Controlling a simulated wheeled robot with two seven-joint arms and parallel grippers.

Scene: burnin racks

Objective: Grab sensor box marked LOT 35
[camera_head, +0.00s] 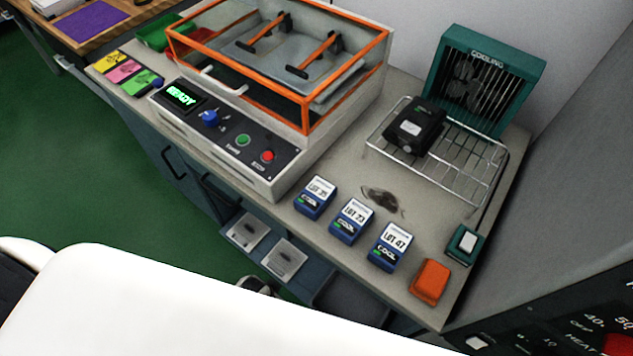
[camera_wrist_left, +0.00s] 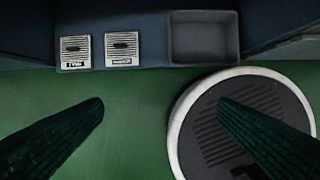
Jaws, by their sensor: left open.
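The sensor box marked LOT 35 (camera_head: 315,197) is a small blue box with a white label. It stands on the bench top just right of the grey test machine, leftmost in a row with the LOT 23 box (camera_head: 350,221) and the LOT 47 box (camera_head: 390,247). My left gripper (camera_wrist_left: 161,105) is open and empty in the left wrist view. Its two dark fingers are wide apart above the green floor, and no sensor box shows there. My right gripper is not in view.
The machine (camera_head: 225,130) has an orange-framed lid and a READY display. A wire rack (camera_head: 455,170) carries a black box (camera_head: 413,125) before the teal cooling fan (camera_head: 485,75). An orange block (camera_head: 430,281) and a dark green block (camera_head: 465,244) stand near the bench's right end.

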